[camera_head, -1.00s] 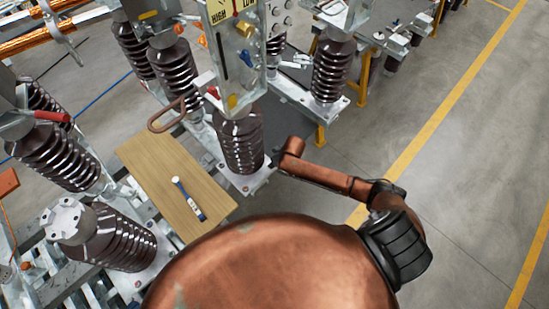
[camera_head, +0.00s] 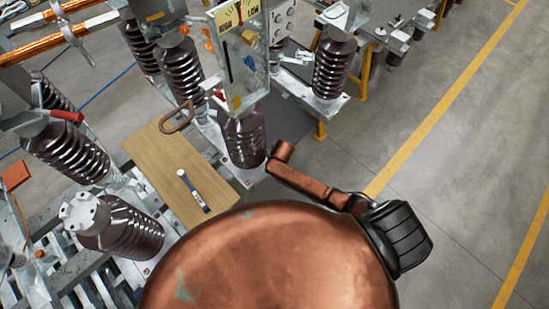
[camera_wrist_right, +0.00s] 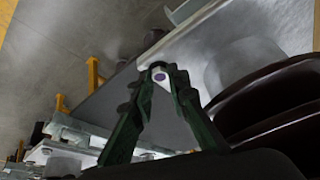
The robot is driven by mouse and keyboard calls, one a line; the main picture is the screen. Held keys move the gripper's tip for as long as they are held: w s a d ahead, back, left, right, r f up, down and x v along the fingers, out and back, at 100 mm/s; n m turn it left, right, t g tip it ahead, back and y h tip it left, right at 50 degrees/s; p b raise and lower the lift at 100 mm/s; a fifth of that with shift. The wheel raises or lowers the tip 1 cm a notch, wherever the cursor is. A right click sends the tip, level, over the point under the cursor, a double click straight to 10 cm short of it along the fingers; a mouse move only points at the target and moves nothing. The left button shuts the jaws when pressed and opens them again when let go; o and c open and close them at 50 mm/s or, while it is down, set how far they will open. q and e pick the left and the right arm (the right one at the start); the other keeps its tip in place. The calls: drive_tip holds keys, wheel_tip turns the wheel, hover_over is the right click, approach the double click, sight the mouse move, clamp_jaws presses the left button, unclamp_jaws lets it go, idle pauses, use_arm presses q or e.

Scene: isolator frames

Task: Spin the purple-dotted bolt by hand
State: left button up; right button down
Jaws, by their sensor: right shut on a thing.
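The purple-dotted bolt (camera_wrist_right: 160,75) shows in the right wrist view as a small pale head with a purple dot. It sits between the fingertips of my right gripper (camera_wrist_right: 161,70). The dark green fingers converge on it from both sides and are shut on it. It is near the edge of a grey metal plate (camera_wrist_right: 200,40). In the head view my coppery right arm reaches toward the ribbed insulator under the control box, but the gripper and bolt cannot be made out there. My left gripper is not in view.
A control box (camera_head: 238,50) with levers stands above a dark ribbed insulator (camera_head: 243,136). A wooden board (camera_head: 160,165) carries a blue-and-white tool (camera_head: 193,190). More insulators stand left and behind. Open grey floor with yellow lines (camera_head: 430,120) lies to the right.

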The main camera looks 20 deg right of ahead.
drive_tip(key=shift+d+r, duration=0.1)
drive_tip(key=c, duration=1.8)
unclamp_jaws()
drive_tip(key=shift+c, duration=0.2)
drive_tip(key=v, duration=1.2)
